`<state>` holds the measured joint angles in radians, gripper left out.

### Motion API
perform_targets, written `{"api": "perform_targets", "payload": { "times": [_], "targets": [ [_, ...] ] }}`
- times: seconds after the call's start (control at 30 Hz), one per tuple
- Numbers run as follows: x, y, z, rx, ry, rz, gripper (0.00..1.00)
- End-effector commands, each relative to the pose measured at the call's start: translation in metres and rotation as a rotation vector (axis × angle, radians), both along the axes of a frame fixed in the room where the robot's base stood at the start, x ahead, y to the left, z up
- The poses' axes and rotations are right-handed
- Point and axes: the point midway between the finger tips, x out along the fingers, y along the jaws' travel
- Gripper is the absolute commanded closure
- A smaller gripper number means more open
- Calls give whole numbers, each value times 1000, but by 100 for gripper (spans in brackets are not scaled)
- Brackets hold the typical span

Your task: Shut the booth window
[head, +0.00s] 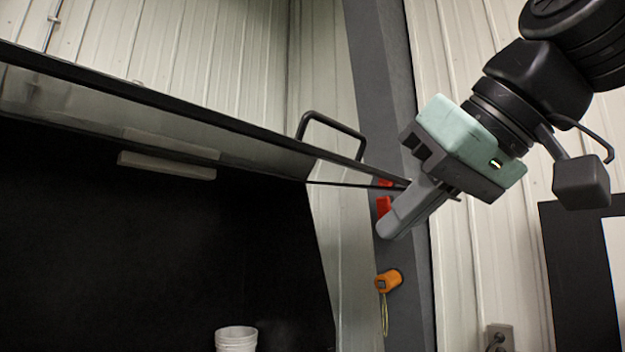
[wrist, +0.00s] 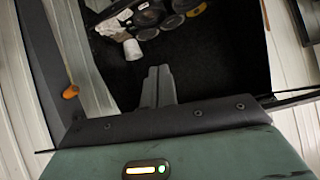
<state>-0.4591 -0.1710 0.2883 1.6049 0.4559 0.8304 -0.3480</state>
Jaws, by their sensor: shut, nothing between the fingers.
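The booth window (head: 80,105) is a glass pane with a black frame edge, slanting across the head view above a dark opening, so it stands open. A black bar handle (head: 332,126) sits near the right end of its frame. My gripper (head: 389,229) is shut and empty, in front of the grey post, just right of the window's right end. Its fingers overlap a thin dark rod there; I cannot tell whether they touch. In the wrist view the shut fingers (wrist: 158,75) point toward the dark booth interior, and a thin dark bar (wrist: 297,96) shows at right.
A grey post (head: 372,75) borders the opening, with an orange item (head: 388,281) on a yellow cord. A white cup (head: 236,340) stands low inside the booth. Several round items (wrist: 150,17) lie near it. A dark panel (head: 580,262) is at right.

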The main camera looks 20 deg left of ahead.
Motion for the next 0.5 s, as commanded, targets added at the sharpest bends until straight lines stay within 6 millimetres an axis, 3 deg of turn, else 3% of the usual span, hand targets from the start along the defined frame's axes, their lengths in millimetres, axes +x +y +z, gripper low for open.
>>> {"api": "perform_targets", "payload": {
  "times": [0.03,0.1,0.2,0.33,0.5],
  "targets": [
    [-6,2,47,59,-60,26,100],
    [-17,2,96,125,-129,62,100],
    [-31,-2,147,192,-204,99,100],
    [-43,-6,178,234,-254,126,100],
    [-41,3,183,241,-263,132,100]
  ]
}}
